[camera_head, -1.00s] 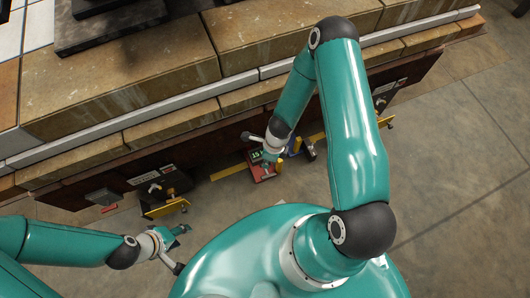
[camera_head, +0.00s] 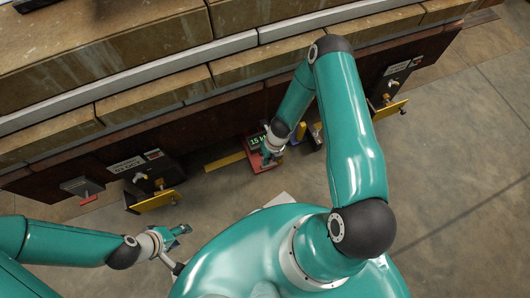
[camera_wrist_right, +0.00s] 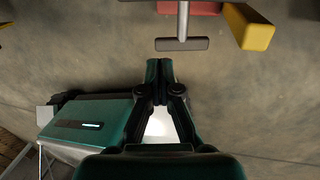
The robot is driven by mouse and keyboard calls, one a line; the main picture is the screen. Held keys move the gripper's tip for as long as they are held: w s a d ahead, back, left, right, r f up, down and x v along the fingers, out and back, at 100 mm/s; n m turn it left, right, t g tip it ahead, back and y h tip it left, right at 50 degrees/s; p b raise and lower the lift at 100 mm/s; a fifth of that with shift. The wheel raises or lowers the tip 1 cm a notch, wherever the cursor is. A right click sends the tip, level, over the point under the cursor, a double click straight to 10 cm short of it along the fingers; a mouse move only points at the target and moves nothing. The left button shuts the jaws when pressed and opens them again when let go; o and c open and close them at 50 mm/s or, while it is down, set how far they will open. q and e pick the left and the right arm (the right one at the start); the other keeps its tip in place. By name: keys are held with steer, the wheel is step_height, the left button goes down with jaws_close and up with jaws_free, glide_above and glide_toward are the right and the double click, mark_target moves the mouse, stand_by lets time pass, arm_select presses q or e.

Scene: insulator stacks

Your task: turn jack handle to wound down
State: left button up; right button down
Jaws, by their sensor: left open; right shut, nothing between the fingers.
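The jack is a red body (camera_head: 252,158) with a green lit readout (camera_head: 258,139) beside the brown beam in the head view. Its grey T-shaped handle (camera_wrist_right: 182,44) shows in the right wrist view, its crossbar below the red body (camera_wrist_right: 190,7). My right gripper (camera_wrist_right: 160,66) is shut and empty, just short of the crossbar in the picture, apart from it. In the head view my right gripper (camera_head: 270,158) is over the jack and partly hides it; the handle cannot be made out there. My left gripper (camera_head: 180,231) is open and empty, above the floor at the lower left.
A yellow block (camera_wrist_right: 248,26) stands right of the handle. The beam carries dark boxes with yellow plates (camera_head: 155,201) to the left and yellow plates (camera_head: 388,113) to the right. Stone blocks (camera_head: 150,65) lie behind. Concrete floor (camera_head: 460,190) is free at right.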

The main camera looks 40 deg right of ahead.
steer(key=b+x, duration=0.1)
steer(key=x, duration=0.3)
steer(key=shift+f, duration=0.15)
steer(key=shift+d, duration=0.1)
steer(key=shift+a+h, duration=0.2)
steer(key=shift+h, duration=0.1)
